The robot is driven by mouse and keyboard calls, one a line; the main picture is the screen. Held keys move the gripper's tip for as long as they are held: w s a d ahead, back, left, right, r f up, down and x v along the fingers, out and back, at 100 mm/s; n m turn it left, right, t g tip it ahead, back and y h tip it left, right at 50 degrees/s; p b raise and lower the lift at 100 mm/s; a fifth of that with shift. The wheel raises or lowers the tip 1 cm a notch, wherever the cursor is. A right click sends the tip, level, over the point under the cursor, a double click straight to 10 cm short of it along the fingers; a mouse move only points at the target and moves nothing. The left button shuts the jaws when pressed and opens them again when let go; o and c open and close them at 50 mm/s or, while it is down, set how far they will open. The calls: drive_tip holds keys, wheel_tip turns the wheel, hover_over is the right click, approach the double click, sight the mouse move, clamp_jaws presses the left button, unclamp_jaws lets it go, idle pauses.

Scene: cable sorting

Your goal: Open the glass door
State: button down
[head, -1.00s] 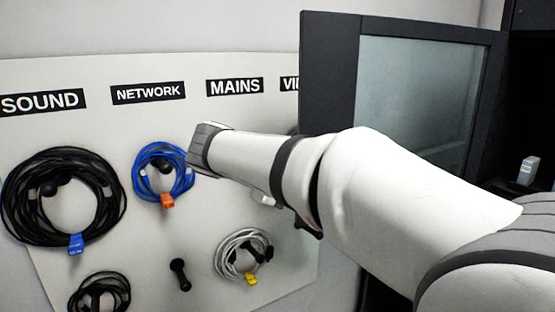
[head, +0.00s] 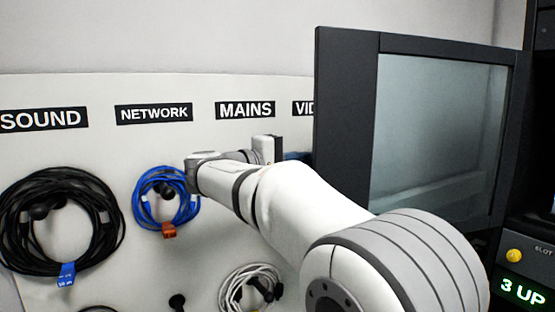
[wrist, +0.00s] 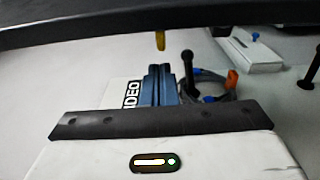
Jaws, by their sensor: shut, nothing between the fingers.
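The glass door (head: 345,130) has a wide dark frame around a grey-green pane (head: 440,140). In the head view it stands in front of the right end of the cable board, hiding part of the VIDEO label. My gripper (head: 297,156) is at the door's left edge, pointing right, with its fingertips partly hidden behind the frame. In the wrist view the blue-grey fingers (wrist: 159,84) are shut with nothing between them. A dark bar, seemingly the door's frame, crosses the top of that view. I cannot tell whether the fingers touch the door.
The white board (head: 60,95) carries SOUND, NETWORK and MAINS labels, a black coil (head: 105,200), a blue coil (head: 150,215) and a white coil (head: 232,285). A dark rack with a green "3 UP" display (head: 522,292) and yellow button (head: 514,256) stands at right. A black peg (wrist: 188,70) is near the fingers.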

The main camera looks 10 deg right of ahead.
drive_tip(key=s, duration=0.4)
drive_tip(key=shift+s, duration=0.1)
